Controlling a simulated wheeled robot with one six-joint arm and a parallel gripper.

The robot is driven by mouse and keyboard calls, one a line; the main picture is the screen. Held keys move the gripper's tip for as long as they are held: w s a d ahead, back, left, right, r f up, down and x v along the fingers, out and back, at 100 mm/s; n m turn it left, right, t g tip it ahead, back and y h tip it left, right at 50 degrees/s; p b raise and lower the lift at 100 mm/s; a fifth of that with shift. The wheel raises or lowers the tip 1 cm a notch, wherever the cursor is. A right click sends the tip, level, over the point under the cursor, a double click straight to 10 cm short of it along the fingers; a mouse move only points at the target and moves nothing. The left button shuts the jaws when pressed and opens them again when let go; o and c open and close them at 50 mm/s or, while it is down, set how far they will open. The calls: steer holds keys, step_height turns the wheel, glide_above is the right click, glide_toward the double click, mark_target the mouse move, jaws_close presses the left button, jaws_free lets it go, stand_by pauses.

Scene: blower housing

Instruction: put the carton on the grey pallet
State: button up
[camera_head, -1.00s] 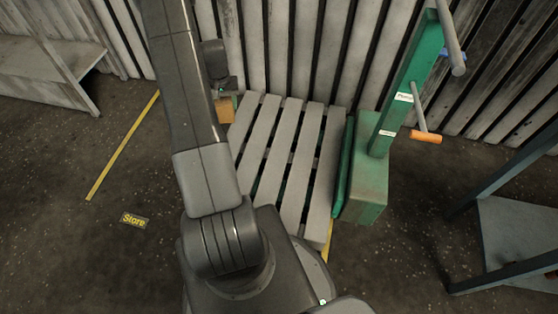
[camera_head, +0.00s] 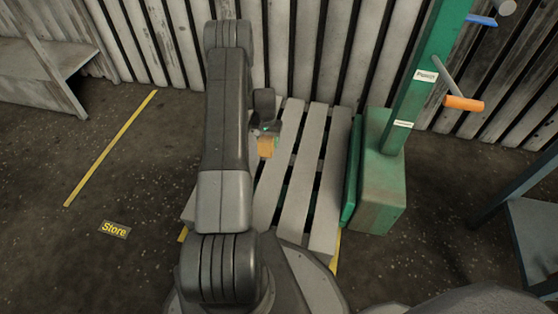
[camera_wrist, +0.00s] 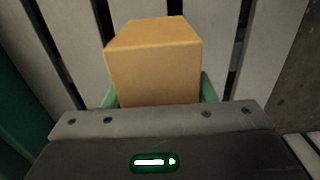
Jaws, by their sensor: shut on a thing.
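The carton (camera_head: 265,147) is a small orange-tan box in my gripper (camera_head: 266,134), in the middle of the head view. In the wrist view the carton (camera_wrist: 155,65) sits between the green fingers of my gripper (camera_wrist: 155,92), which is shut on it. The grey pallet (camera_head: 300,178) has pale slats and lies on the floor below the carton. Pallet slats also fill the background of the wrist view (camera_wrist: 225,25). The carton appears above the slats; the head view does not clearly show its height. My arm hides the pallet's left part.
A green post with a block base (camera_head: 379,190) stands at the pallet's right edge, with an orange-handled lever (camera_head: 463,103). A slatted wall (camera_head: 300,50) is behind. A grey bench (camera_head: 50,60) stands far left. Floor by the Store label (camera_head: 114,229) is clear.

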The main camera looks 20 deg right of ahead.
step_height(320, 180, down, 10)
steer(key=b, duration=0.3)
steer(key=shift+d+f+b, duration=0.15)
steer(key=shift+f+b, duration=0.05)
steer(key=shift+b, duration=0.15)
steer(key=shift+f, duration=0.15)
steer(key=o, duration=1.1)
step_height(320, 180, up, 12)
steer(key=p, duration=0.4)
steer(key=shift+p, duration=0.35)
